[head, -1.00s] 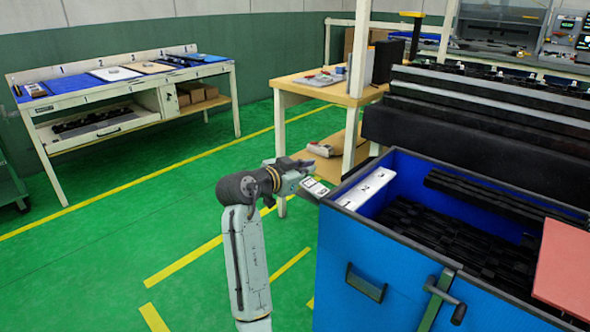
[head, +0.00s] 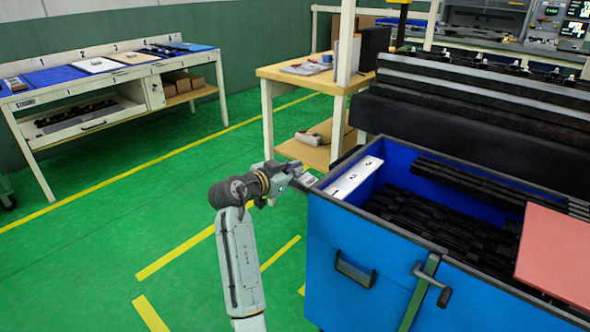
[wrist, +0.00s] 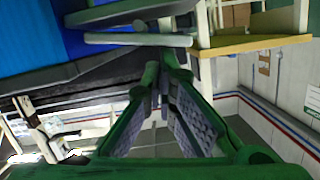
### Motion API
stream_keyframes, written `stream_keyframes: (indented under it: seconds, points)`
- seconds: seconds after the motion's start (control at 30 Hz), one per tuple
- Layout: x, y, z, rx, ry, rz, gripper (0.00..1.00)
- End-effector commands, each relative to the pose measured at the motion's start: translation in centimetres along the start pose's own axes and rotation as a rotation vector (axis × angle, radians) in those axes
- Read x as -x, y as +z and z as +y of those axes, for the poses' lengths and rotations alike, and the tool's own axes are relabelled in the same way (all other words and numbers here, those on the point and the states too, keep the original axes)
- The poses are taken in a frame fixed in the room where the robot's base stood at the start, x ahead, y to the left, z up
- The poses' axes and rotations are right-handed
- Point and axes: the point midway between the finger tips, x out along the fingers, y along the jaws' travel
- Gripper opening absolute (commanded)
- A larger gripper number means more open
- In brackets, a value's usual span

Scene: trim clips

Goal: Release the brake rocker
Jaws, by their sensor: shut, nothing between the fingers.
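My gripper (head: 306,181) is at the near left corner of the blue bin in the head view, beside its rim. In the wrist view its green fingers (wrist: 158,75) come together with nothing between them. A dark lever (head: 432,284) sits on a green upright (head: 418,291) at the front of the blue bin (head: 330,225). I cannot tell whether this lever is the brake rocker; no other part is clearly one.
The bin holds black clip strips (head: 440,222), a white numbered strip (head: 354,179) and a pink board (head: 556,250). A wooden table (head: 290,75) stands behind my gripper. A workbench (head: 110,68) is at the far left. Green floor (head: 90,250) at left is clear.

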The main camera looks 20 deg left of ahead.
Motion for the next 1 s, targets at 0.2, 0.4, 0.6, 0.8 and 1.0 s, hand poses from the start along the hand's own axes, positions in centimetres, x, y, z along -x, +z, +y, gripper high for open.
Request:
stream_keyframes:
  seconds: [0.2, 0.4, 0.6, 0.8, 1.0]
  points:
    - [-0.1, 0.2, -0.1, 0.033, 0.009, 0.0, 0.0]
    - [-0.1, 0.6, -0.3, 0.068, 0.017, 0.0, 0.0]
    - [-0.2, 0.8, -0.6, 0.142, 0.035, 0.0, 0.0]
    - [-0.3, 1.0, -1.0, 0.258, 0.065, 0.0, 0.0]
    - [-0.4, 1.4, -1.3, 0.367, 0.092, -0.001, 0.0]
